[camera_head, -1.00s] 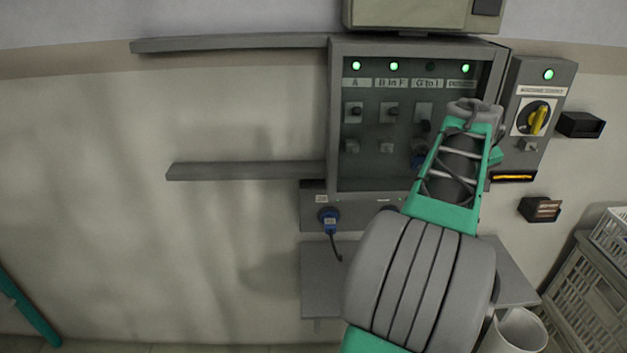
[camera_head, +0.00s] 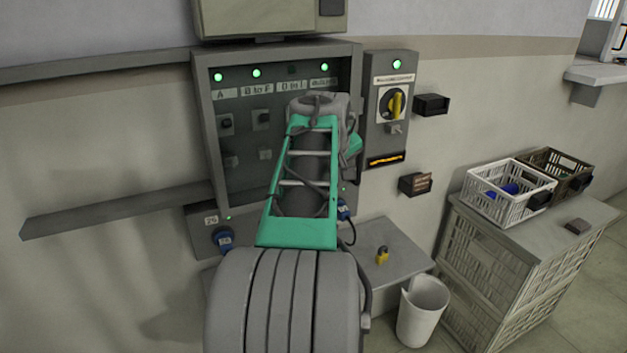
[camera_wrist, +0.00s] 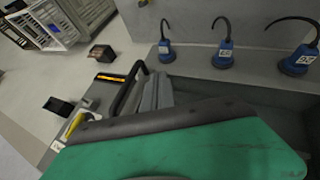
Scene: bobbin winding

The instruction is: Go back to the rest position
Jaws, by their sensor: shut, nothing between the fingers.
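My arm rises from the bottom centre of the head view and crosses the front of the grey control cabinet (camera_head: 215,150). Its far end, grey and green, covers the cabinet's lower right part. The fingers are hidden there behind my own wrist. In the wrist view my gripper (camera_wrist: 152,90) shows as grey and black parts beyond a large green and dark cover of mine. It is shut and empty. The cabinet's lower edge and blue plugs (camera_wrist: 222,52) lie beyond it, and I see no clear contact with them.
A switch box with a yellow knob (camera_head: 395,104) is right of the cabinet. Below are a grey shelf (camera_head: 405,262) with a yellow padlock (camera_head: 382,255) and a white bin (camera_head: 422,312). Crates (camera_head: 508,195) stand on a cupboard at right. Floor at far right is clear.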

